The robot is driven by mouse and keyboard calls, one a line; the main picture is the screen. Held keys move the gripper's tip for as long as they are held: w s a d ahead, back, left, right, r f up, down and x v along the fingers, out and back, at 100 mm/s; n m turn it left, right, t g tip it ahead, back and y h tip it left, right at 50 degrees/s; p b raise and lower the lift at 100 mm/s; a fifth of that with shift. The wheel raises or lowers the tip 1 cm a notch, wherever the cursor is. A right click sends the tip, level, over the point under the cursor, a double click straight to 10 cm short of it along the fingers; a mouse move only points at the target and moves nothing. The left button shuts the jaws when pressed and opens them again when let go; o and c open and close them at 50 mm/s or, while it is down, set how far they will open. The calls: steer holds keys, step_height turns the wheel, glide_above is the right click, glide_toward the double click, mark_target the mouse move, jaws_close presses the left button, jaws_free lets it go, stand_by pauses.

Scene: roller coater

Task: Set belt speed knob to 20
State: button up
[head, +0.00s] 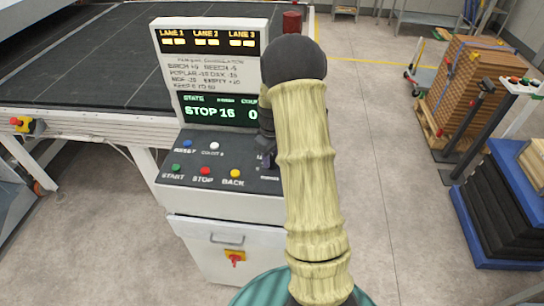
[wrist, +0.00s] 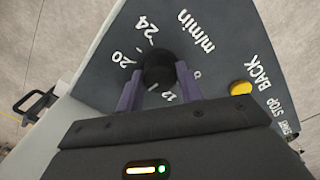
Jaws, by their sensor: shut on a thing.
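The black belt speed knob (wrist: 158,70) sits on the dark sloping panel, with 8, 12, 20 and 24 printed around it and m/min beside it. My gripper (wrist: 159,82) has its two purple fingers on either side of the knob and is shut on it. A small white mark shows at the knob's lower edge; I cannot tell whether it is the pointer. Any number between 12 and 20 is hidden by the gripper. In the head view the console display (head: 217,109) reads STOP, 16 and 0. My arm hides the knob there.
The yellow BACK button (wrist: 240,88) is close to my gripper's right side. Red STOP (head: 205,171), green START (head: 175,168), blue RESET (head: 187,146) and a white button (head: 214,145) share the panel. A red-and-yellow switch (head: 235,257) is below. Open floor lies right of the console.

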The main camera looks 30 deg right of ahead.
mark_target(272, 157)
steer(key=m, duration=0.6)
steer(key=shift+b, duration=0.4)
steer(key=m, duration=0.5)
steer(key=shift+w, duration=0.1)
steer(key=o, duration=1)
step_height(272, 157, up, 18)
steer(key=b, duration=0.3)
steer(key=shift+f, duration=0.25)
